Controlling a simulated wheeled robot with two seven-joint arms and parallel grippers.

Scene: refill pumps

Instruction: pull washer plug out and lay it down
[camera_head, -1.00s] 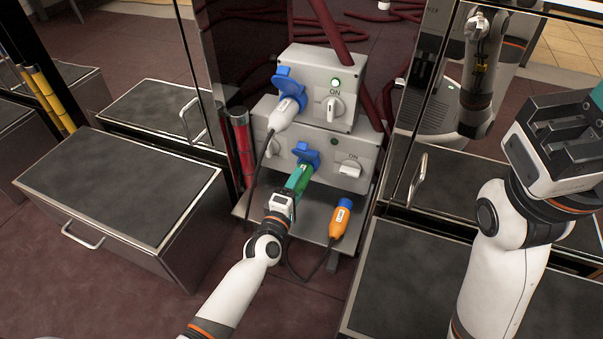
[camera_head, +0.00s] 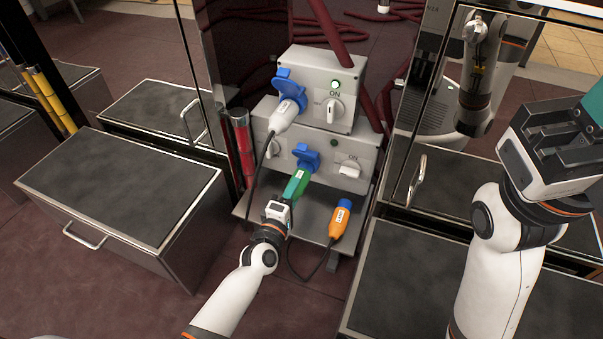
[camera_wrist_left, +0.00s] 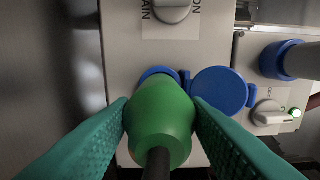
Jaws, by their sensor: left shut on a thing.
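A green plug (camera_head: 296,186) with a dark cable is in my left gripper (camera_head: 288,200), in front of the lower grey socket box (camera_head: 325,153). In the left wrist view the green plug (camera_wrist_left: 160,118) sits between both teal fingers, which press on its sides. The blue socket (camera_wrist_left: 158,72) shows just behind it, with its round blue lid (camera_wrist_left: 220,90) open beside it. I cannot tell whether the plug's front end is still inside the socket. My right gripper (camera_head: 565,150) is raised at the right, partly cut off by the frame edge.
A white plug (camera_head: 284,115) sits in the upper box (camera_head: 318,85), whose lamp is lit. An orange plug with a blue end (camera_head: 340,222) lies on the grey shelf (camera_head: 312,205). Dark-topped cabinets (camera_head: 120,185) stand left and right.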

